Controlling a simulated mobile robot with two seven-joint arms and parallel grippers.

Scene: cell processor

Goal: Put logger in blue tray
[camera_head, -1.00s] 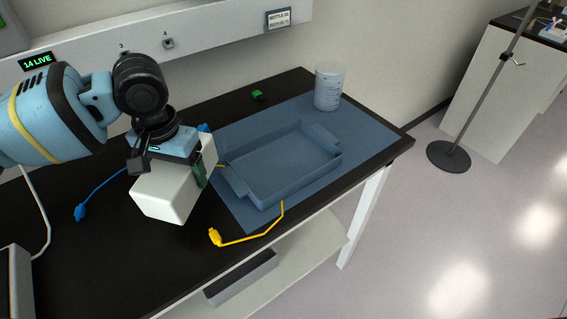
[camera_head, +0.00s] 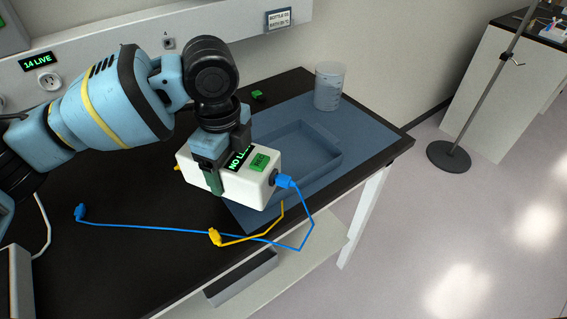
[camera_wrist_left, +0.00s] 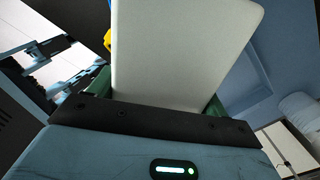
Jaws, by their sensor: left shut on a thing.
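The logger (camera_head: 262,190) is a white box with a green-lit display and a green label. My left gripper (camera_head: 214,178) is shut on it and holds it over the left part of the blue tray (camera_head: 325,172), hiding that part. A blue plug (camera_head: 287,181) sits in the logger's right end, and its blue cable runs down and left to another blue plug (camera_head: 80,212) on the table. A bit of yellow shows at the logger's left end. In the left wrist view the logger (camera_wrist_left: 175,50) fills the space between the green finger pads. My right gripper is not in view.
The tray lies on a blue mat (camera_head: 375,148) on the black table. A clear beaker (camera_head: 329,87) stands behind it. A yellow plug (camera_head: 215,237) with its cable lies near the front edge. A small green item (camera_head: 257,95) lies at the back.

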